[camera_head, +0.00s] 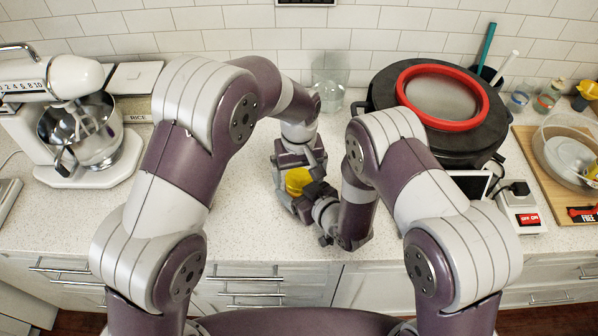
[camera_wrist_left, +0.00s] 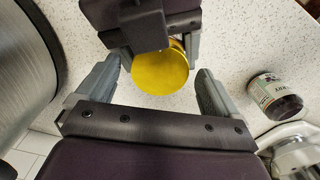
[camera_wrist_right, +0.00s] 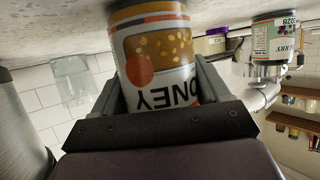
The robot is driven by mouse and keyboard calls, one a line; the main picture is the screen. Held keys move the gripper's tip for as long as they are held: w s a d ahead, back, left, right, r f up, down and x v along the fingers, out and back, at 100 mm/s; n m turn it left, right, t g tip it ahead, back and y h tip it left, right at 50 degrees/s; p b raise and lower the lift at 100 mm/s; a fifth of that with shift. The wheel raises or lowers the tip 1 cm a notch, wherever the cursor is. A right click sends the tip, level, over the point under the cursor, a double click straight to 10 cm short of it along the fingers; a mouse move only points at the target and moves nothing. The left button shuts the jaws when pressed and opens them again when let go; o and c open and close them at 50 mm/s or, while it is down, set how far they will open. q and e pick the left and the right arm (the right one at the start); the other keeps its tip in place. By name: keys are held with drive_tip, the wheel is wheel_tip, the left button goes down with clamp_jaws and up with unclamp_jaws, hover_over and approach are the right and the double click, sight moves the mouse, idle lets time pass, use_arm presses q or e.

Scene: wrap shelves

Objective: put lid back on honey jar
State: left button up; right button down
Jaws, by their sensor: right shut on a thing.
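The honey jar (camera_wrist_right: 160,60) has a label with orange and yellow and stands between the fingers of my right gripper (camera_wrist_right: 155,85), which is shut on it.
A berry jar (camera_wrist_left: 275,95) stands nearby on the counter. A mixer (camera_head: 80,125) is at left, a glass (camera_head: 330,80) behind. A black cooker (camera_head: 440,120) with a red-rimmed lid and a wooden board (camera_head: 560,190) are at right. The counter front left is clear.

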use_arm(q)
drive_tip(key=shift+r, duration=2.25)
drive_tip(key=shift+c, duration=0.3)
wheel_tip(320, 180, up, 2)
drive_tip(key=n, duration=0.4)
drive_tip(key=shift+r, duration=0.2)
drive_tip(key=shift+r+n, duration=0.55)
drive_tip(key=shift+n, duration=0.65)
